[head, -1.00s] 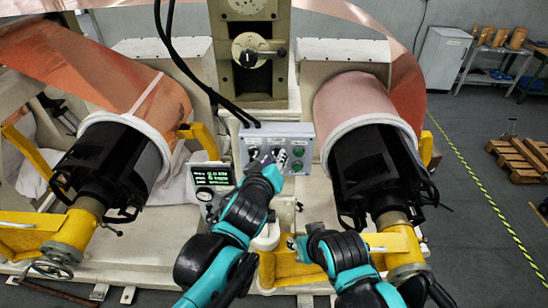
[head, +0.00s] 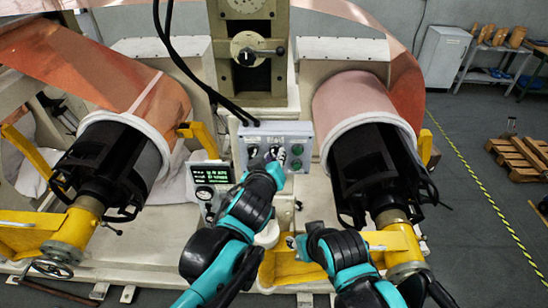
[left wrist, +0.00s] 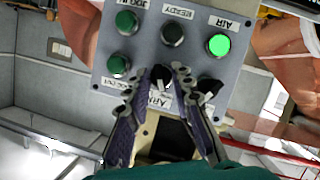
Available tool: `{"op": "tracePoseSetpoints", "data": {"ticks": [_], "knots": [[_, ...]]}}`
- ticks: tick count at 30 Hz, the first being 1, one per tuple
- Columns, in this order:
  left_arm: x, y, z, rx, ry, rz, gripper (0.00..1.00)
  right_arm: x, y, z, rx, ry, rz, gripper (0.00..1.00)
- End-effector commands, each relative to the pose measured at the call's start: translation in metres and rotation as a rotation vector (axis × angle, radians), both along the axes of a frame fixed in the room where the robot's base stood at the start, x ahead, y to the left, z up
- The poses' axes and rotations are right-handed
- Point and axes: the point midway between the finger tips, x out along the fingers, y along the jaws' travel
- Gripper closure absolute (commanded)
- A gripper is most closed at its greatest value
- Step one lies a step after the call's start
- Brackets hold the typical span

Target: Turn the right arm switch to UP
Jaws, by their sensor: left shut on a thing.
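The grey control panel (head: 305,133) stands at the middle of the machine in the head view. It fills the top of the left wrist view (left wrist: 140,62), where its labels appear upside down. My left gripper (head: 274,156) is at the panel's lower part. In the left wrist view my left gripper (left wrist: 168,80) has its fingers around a small black switch knob (left wrist: 160,74), shut on it. A label reading "ARM" shows between the fingers. Another black knob (left wrist: 209,87) sits just right of them. The fingers hide part of the knobs. My right arm ends low in the head view, its fingers unclear.
A lit green AIR button (left wrist: 219,45), a dark READY button (left wrist: 172,33) and a green knob (left wrist: 118,65) sit nearby. A small display (head: 212,174) stands left of the panel. Copper rolls (head: 352,98) flank the panel. Black cables hang above it.

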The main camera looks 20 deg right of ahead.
Motion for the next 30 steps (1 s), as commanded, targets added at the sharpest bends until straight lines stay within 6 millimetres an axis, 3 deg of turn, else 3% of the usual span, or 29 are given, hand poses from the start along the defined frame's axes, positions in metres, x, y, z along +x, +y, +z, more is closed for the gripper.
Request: {"op": "tracePoseSetpoints", "data": {"ticks": [30], "knots": [[-0.002, -0.005, -0.003, 0.808, -0.230, -0.001, 1.00, 0.000, 0.000, -0.033, 0.000, 0.000, 0.000, 0.60]]}}
